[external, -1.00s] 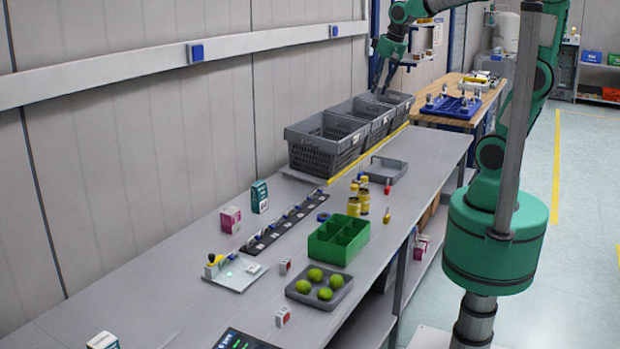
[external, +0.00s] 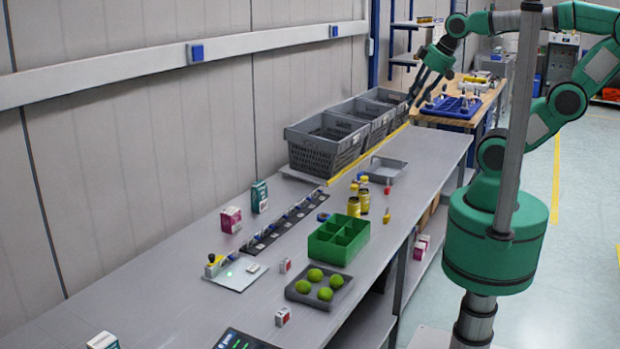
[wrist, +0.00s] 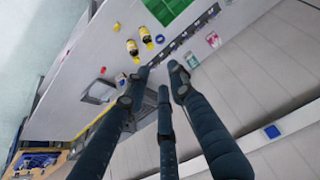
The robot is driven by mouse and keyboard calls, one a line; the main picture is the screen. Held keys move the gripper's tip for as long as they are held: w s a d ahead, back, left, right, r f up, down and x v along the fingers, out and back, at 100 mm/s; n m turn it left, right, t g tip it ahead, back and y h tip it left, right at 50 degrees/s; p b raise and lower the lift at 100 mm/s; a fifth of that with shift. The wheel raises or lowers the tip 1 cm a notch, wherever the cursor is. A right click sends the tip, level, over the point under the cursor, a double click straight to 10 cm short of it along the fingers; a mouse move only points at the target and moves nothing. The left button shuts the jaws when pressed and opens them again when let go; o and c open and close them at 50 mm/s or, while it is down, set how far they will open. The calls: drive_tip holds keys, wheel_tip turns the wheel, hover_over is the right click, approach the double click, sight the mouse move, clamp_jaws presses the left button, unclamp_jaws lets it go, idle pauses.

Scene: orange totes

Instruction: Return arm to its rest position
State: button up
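My arm is green with dark joints and reaches from its base at the right over the far end of the bench. My gripper (external: 416,98) hangs near the right side of the grey crates (external: 322,146), in front of the wooden table. In the wrist view, the three dark fingers of my gripper (wrist: 160,76) are spread apart with nothing between them. The gripper is open and empty.
The grey bench (external: 200,300) carries a green divided box (external: 338,240), a tray of green balls (external: 319,288), yellow bottles (external: 359,197) and a shallow grey tray (external: 386,168). A blue rack (external: 452,106) stands on the wooden table (external: 488,98). The floor at the right is clear.

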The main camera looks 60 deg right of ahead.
wheel_tip(320, 180, down, 12)
drive_tip(key=b, duration=1.2)
